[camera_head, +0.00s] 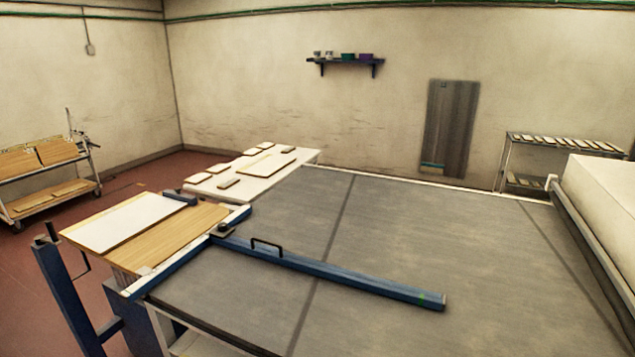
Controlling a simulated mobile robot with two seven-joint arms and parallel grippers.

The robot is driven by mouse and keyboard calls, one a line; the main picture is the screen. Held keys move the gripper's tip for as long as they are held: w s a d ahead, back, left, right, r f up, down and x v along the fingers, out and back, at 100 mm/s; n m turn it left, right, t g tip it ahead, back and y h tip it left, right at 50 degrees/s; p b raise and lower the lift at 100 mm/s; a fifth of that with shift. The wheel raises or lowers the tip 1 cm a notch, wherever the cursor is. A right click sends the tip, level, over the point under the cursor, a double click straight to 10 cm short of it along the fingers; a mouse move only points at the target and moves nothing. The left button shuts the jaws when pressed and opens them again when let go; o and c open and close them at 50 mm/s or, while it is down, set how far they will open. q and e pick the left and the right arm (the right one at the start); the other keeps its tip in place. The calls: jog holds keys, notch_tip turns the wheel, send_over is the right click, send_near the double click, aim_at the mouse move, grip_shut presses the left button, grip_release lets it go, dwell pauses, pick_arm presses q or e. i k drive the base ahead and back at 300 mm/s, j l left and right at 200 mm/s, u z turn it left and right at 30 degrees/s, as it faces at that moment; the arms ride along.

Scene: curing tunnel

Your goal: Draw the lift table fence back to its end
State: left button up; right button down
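A long blue fence (345,276) lies across the large grey table top (400,230) in the head view. Its left end meets a dark block (224,230) on a blue rail (178,262) at the table's left edge. A black handle (266,247) stands on the fence near that end. The fence's right end, with a small green mark, rests over the grey surface. Left of the rail, a stack of wooden boards (190,228) has a white panel (130,222) on top. Neither of my grippers shows.
A white table (285,176) with several small boards stands behind the stack. A cart with boards (50,165) is at the far left, a rack (560,143) at the back right. A pale bulky unit (605,190) borders the right side. The grey surface is otherwise clear.

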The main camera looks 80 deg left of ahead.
aim_at(176, 194)
jog(key=k, duration=0.8)
jog(key=k+u, duration=0.15)
jog(key=u, duration=0.2)
jog(key=k+u, duration=0.15)
jog(key=u, duration=0.25)
jog(key=k+j+u, duration=0.1)
jog(key=u, duration=0.65)
jog(key=j+u, duration=0.15)
jog(key=u, duration=0.7)
jog(key=j+u, duration=0.1)
jog(key=u, duration=0.3)
jog(key=i+j+u, duration=0.25)
jog(key=i+j, duration=0.85)
jog(key=u, duration=1.6)
jog(key=i+j+u, duration=0.25)
jog(key=i, duration=0.3)
jog(key=i+u, duration=0.25)
jog(key=i, duration=0.25)
jog(key=i+j+z, duration=0.15)
jog(key=i+z, duration=0.25)
jog(key=i, duration=1.2)
